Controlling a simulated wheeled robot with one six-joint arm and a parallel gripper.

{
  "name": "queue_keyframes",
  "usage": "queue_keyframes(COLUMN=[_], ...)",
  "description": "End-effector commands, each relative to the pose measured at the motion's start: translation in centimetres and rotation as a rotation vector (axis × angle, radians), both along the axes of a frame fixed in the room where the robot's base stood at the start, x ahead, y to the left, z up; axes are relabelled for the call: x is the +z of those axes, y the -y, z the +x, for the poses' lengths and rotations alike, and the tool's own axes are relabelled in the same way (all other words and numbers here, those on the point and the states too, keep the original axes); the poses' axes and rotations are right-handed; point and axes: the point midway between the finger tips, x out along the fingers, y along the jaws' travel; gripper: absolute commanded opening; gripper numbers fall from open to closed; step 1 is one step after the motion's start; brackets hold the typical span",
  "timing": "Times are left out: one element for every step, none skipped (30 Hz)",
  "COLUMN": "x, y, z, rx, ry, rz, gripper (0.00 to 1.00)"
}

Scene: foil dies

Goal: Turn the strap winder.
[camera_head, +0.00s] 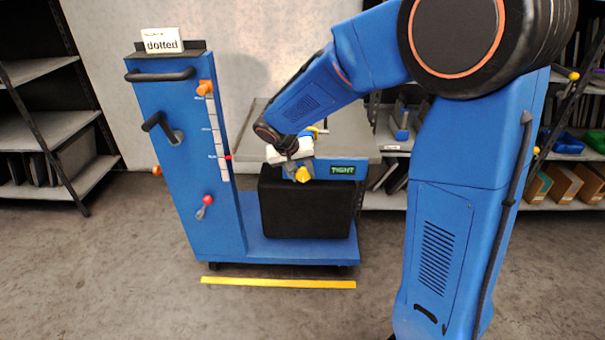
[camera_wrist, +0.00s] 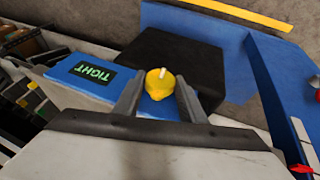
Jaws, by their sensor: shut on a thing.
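The strap winder's yellow knob (camera_head: 303,174) sticks out from the front of the blue panel on the table, left of the TIGHT display (camera_head: 343,170). My gripper (camera_head: 297,164) reaches down to it from above. In the wrist view the knob (camera_wrist: 160,84), with a white mark on top, sits between the two grey fingers of my gripper (camera_wrist: 159,86). The fingers are shut on it from both sides. The display shows green letters on black in the wrist view (camera_wrist: 92,73). The strap itself is not clearly visible.
A blue cart (camera_head: 190,170) with a handle, a crank, a scale and a box marked "dotted" (camera_head: 162,41) stands left. A black block (camera_head: 305,212) sits on its base under the winder. A yellow floor strip (camera_head: 278,283) lies in front; open floor is at left.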

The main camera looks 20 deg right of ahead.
Motion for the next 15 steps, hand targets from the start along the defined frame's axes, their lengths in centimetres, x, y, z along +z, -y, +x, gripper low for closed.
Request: queue_keyframes(x=[-0.11, -0.15, -0.16, -0.18, -0.21, -0.22, -0.25, -0.31, -0.30, -0.34, -0.39, -0.40, -0.47, -0.48, -0.52], y=[-0.35, -0.37, -0.42, -0.49, -0.51, -0.56, -0.60, -0.61, -0.64, -0.71, -0.75, -0.76, -0.79, -0.82, -0.86], z=[0.09, 0.11, 0.12, 0.14, 0.18, 0.19, 0.18, 0.18, 0.21, 0.22, 0.26, 0.26, 0.26, 0.26, 0.26], rx=[0.005, 0.005, 0.005, 0.005, 0.005, 0.004, 0.004, 0.004, 0.004, 0.004, 0.005, 0.004, 0.003, 0.003, 0.002], ry=[-0.015, -0.024, -0.036, -0.043, -0.052, -0.064, -0.073, -0.083, -0.094, -0.103, -0.111, -0.123, -0.132, -0.140, -0.153], rz=[-0.042, -0.070, -0.105, -0.133, -0.160, -0.196, -0.224, -0.251, -0.288, -0.314, -0.342, -0.377, -0.405, -0.433, -0.468], gripper=[0.15, 0.15, 0.15, 0.15, 0.15, 0.15, 0.15, 0.15, 0.15, 0.15, 0.15, 0.15, 0.15, 0.15, 0.15])
